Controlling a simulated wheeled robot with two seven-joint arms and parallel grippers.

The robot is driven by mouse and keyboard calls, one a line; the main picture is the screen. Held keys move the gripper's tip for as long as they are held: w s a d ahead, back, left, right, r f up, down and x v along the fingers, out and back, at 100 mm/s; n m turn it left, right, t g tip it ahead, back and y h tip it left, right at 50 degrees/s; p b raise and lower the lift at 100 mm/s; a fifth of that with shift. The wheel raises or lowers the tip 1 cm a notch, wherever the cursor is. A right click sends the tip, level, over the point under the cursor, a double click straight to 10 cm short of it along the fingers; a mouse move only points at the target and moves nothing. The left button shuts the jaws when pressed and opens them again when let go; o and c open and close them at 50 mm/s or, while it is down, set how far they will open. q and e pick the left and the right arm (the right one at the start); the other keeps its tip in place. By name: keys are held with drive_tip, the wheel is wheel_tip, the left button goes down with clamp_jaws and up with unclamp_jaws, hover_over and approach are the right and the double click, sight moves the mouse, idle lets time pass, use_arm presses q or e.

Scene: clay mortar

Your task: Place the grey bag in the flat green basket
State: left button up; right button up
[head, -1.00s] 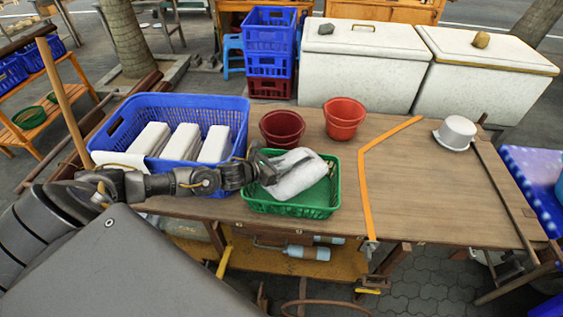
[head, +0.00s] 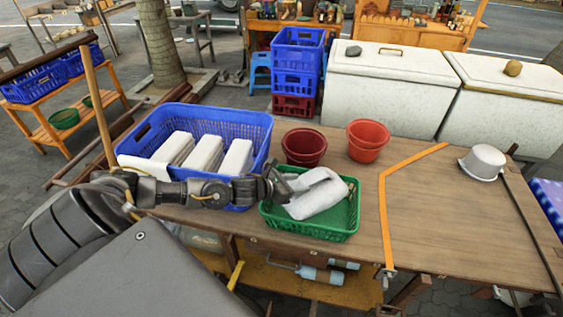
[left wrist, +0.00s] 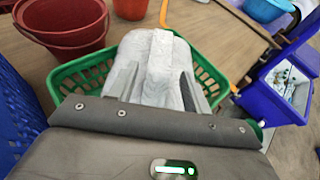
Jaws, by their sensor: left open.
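The grey bag (head: 316,194), whitish and wrapped, lies in the flat green basket (head: 318,230) on the table. In the left wrist view the bag (left wrist: 152,62) lies inside the green basket (left wrist: 72,75). My left gripper (head: 282,186) is at the basket's left side, beside the bag's near-left end. In the left wrist view its fingers (left wrist: 158,92) are spread, one on each side of the bag's near end. The gripper is open. The bag's underside and part of its near end are hidden. My right gripper is not in view.
A blue crate (head: 256,133) with white blocks stands left of the basket. A dark red bucket (head: 304,148) and a lighter red bucket (head: 368,141) stand behind it.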

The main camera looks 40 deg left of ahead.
use_arm(q)
drive_tip(key=b+v, duration=0.2)
drive_tip(key=v, duration=0.8)
